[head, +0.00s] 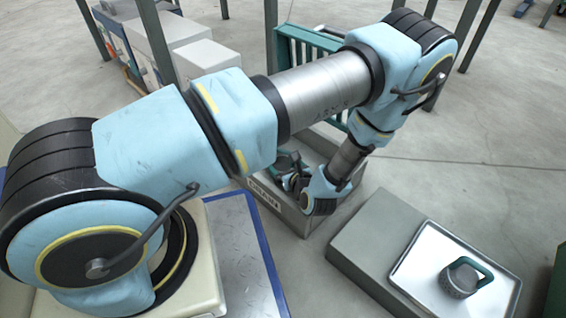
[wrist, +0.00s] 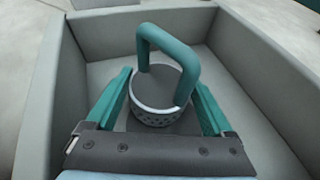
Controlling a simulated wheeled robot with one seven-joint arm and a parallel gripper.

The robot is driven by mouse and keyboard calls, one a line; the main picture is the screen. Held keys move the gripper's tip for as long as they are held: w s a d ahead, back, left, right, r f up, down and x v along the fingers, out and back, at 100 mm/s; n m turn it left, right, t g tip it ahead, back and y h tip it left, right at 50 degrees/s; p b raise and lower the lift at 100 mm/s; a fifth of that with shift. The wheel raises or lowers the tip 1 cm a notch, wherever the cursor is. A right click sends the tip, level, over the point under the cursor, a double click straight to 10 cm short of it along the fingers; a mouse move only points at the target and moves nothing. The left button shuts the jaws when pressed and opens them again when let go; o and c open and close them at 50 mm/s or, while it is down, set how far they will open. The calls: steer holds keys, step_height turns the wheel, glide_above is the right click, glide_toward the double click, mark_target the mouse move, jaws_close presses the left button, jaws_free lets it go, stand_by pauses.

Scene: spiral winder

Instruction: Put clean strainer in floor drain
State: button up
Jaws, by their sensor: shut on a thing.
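In the wrist view, a strainer (wrist: 158,112) with a pale perforated basket, grey top and tall teal loop handle is inside a grey open bin. My gripper (wrist: 163,82) has its teal fingers on either side of the strainer and is shut on it. In the head view, my gripper (head: 293,181) is low inside the bin (head: 279,206), and my arm hides much of it. A second strainer (head: 460,280), grey with a teal handle, stands on a pale tray at the right. I cannot make out a floor drain opening.
The pale tray (head: 428,258) rests on a low grey block (head: 372,236) right of the bin. The bin's walls surround my gripper. A teal slatted frame (head: 308,42) stands behind. Concrete floor at the right is open.

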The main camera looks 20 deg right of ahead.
steer(key=o, duration=1.2)
